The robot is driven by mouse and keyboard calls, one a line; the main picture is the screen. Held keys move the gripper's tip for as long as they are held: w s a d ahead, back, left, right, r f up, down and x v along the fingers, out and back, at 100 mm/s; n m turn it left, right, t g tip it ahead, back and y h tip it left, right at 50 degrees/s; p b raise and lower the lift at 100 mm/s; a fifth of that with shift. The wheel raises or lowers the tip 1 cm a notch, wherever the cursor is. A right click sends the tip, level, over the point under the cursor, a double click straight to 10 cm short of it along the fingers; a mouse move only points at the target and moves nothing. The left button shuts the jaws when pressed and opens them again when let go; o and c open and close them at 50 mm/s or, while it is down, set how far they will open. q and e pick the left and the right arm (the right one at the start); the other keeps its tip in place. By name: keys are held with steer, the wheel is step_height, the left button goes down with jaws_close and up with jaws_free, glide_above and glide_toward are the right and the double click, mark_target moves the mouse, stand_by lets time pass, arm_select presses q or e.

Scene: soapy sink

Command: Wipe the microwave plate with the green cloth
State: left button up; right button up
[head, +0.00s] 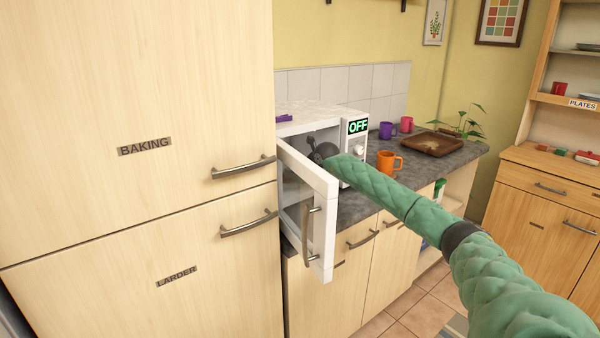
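The white microwave (312,118) stands on the counter with its door (308,205) swung open toward me. Its display reads OFF. My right arm reaches in from the lower right, and my dark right gripper (320,152) is at the microwave's open front. The fingers are small and dark against the interior, so I cannot tell whether they are open, shut or holding something. I cannot make out the microwave plate or the green cloth. My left gripper is not in view.
An orange mug (388,162) stands on the counter (360,205) right of the microwave. Behind are a purple mug (386,130), a pink mug (406,124), a brown tray (434,143) and a plant (468,124). A tall cupboard (140,80) blocks the left side.

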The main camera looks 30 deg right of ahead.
steer(key=shift+f+b, duration=0.4)
steer(key=shift+f, duration=0.2)
stand_by(0.7)
steer(key=shift+w+a+b, duration=0.15)
steer(key=shift+w+b, duration=0.4)
steer(key=shift+w, duration=1.2)
steer(key=shift+w+a+b, duration=0.15)
steer(key=shift+w+b, duration=0.35)
steer(key=shift+w, duration=1.3)
steer(key=shift+w+a+b, duration=0.15)
steer(key=shift+w+b, duration=0.4)
steer(key=shift+w, duration=1.2)
steer(key=shift+s+a+f+p, duration=0.1)
steer(key=shift+a+p, duration=0.1)
steer(key=shift+a, duration=0.35)
steer(key=shift+s+a+f+p, duration=0.1)
steer(key=shift+a+p, duration=0.05)
steer(key=shift+a, duration=0.35)
steer(key=shift+s+d+r+p, duration=0.1)
steer(key=shift+s+p, duration=0.2)
steer(key=shift+s, duration=0.5)
steer(key=shift+s+d+p, duration=0.2)
steer(key=shift+s+p, duration=0.1)
steer(key=shift+s, duration=1.4)
steer(key=shift+s+r, duration=0.2)
steer(key=shift+s, duration=0.75)
